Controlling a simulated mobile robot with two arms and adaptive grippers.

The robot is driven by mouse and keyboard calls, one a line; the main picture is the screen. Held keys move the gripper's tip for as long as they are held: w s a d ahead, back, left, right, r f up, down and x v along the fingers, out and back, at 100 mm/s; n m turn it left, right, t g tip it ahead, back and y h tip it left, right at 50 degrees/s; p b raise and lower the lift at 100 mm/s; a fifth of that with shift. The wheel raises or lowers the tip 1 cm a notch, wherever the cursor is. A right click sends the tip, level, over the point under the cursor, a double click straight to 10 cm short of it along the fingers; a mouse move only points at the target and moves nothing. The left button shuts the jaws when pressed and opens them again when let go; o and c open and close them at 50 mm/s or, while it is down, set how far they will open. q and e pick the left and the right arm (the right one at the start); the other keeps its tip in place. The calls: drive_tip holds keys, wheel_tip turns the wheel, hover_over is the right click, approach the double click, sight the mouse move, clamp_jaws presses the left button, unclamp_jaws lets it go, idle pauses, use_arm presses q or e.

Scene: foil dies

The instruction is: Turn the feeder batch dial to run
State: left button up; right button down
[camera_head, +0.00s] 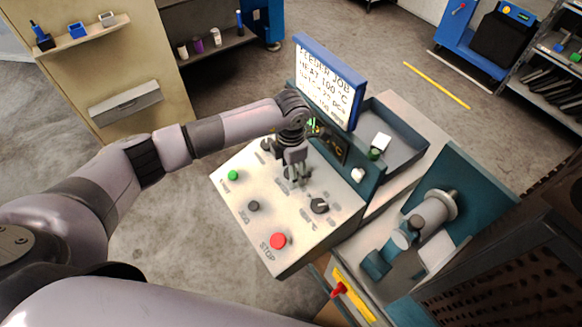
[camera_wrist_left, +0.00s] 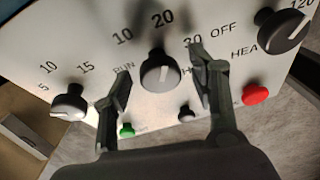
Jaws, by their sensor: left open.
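The control panel (camera_head: 225,190) slopes below my left gripper (camera_head: 294,172) in the head view. In the left wrist view a black dial (camera_wrist_left: 160,72) with a pale pointer mark stands between the fingers of my open left gripper (camera_wrist_left: 161,60). The numbers 10, 20 and 30 arc above this dial, with RUN to its left and a partly hidden word starting with H to its right. The fingers are on either side of the dial; I cannot tell whether they touch it. In the head view the gripper mostly hides this dial. My right gripper is not in view.
The heat dial (camera_head: 319,205), green button (camera_head: 233,175), black knob (camera_head: 253,206) and red STOP button (camera_head: 278,241) are nearby. Another dial (camera_wrist_left: 70,104) is at left in the wrist view. A blue-framed job sign (camera_head: 330,80) and dark tray (camera_head: 400,150) stand behind the panel.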

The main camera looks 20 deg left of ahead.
use_arm(q)
drive_tip(key=shift+c, duration=0.3)
drive_tip(key=c, duration=1.1)
